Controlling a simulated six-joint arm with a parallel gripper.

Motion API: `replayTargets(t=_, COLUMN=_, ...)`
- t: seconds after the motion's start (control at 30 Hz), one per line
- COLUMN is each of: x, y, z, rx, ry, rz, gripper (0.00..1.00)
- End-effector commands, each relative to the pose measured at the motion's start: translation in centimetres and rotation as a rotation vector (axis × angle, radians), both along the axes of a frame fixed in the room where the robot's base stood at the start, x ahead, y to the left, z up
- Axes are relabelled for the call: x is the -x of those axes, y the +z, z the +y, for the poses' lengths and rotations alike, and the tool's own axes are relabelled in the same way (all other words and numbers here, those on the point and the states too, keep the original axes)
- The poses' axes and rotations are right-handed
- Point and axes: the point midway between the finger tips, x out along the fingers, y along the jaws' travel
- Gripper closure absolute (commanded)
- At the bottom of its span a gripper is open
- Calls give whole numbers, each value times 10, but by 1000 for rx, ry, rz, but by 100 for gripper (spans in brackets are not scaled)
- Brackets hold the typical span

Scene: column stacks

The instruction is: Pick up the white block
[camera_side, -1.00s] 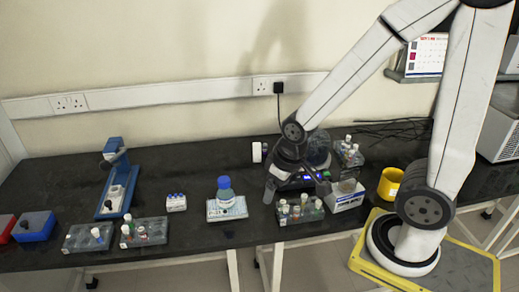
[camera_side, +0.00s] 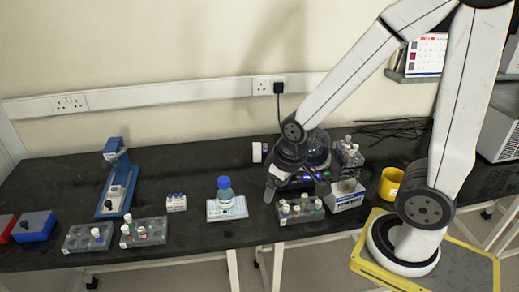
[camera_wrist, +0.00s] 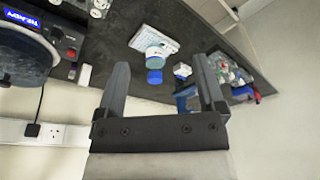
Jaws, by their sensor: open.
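Two small white things could be the white block. A plain white piece (camera_side: 257,152) stands near the wall at the back middle of the bench; it appears to be the white piece (camera_wrist: 85,75) left of my fingers in the wrist view. My gripper (camera_side: 296,191) is open and empty, above the vial rack and in front of the dark device. Both fingers (camera_wrist: 162,80) show in the wrist view, apart from either white piece.
The blue-capped bottle (camera_side: 225,193) stands on a white-labelled pad. A vial rack (camera_side: 300,210), a white box (camera_side: 346,197) and a yellow cup (camera_side: 391,183) are near my gripper. More racks (camera_side: 143,232) and a blue stand (camera_side: 112,190) are at left. The back-left bench is bare.

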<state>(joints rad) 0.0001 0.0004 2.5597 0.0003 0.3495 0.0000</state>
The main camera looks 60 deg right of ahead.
Motion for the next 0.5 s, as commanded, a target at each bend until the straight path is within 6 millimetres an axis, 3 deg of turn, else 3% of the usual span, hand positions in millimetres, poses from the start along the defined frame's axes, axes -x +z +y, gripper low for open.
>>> replayTargets(t=0.27, x=-24, y=-3, z=-3, rx=-16, ry=-36, rz=-52, gripper=12)
replayTargets(t=0.5, x=-82, y=-14, z=-18, rx=-38, ry=-139, rz=-190, gripper=12)
